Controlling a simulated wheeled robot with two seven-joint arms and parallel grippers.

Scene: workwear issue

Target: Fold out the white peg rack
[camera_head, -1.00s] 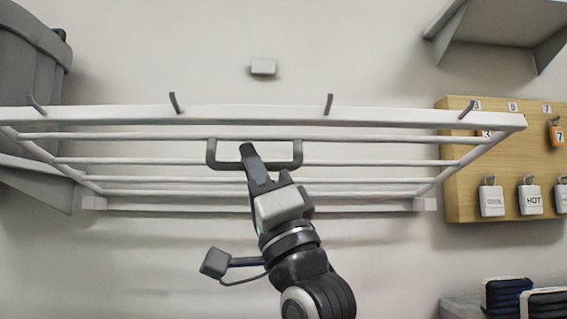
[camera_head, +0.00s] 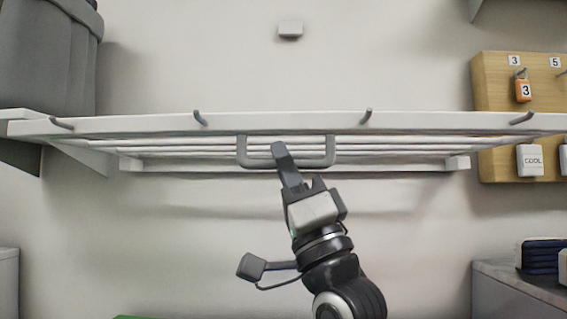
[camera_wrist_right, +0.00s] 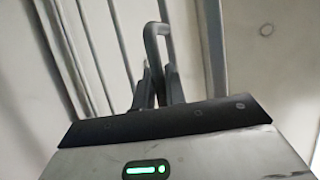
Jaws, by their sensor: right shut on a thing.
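The white peg rack (camera_head: 285,124) is hinged on the wall and stands out from it, nearly level, with several grey pegs along its front bar. A grey U-shaped handle (camera_head: 241,152) hangs under the front bar near the middle. My right gripper (camera_head: 284,158) is shut on the handle's lower bar. In the right wrist view the handle (camera_wrist_right: 150,45) runs between the fingers of my right gripper (camera_wrist_right: 156,85), with white rack bars (camera_wrist_right: 88,50) beside it. My left gripper is not in view.
A wooden board (camera_head: 494,95) with numbered tags and padlocks hangs at the right. A grey cabinet (camera_head: 510,290) with dark folded items is at the lower right. The wall below the rack is clear.

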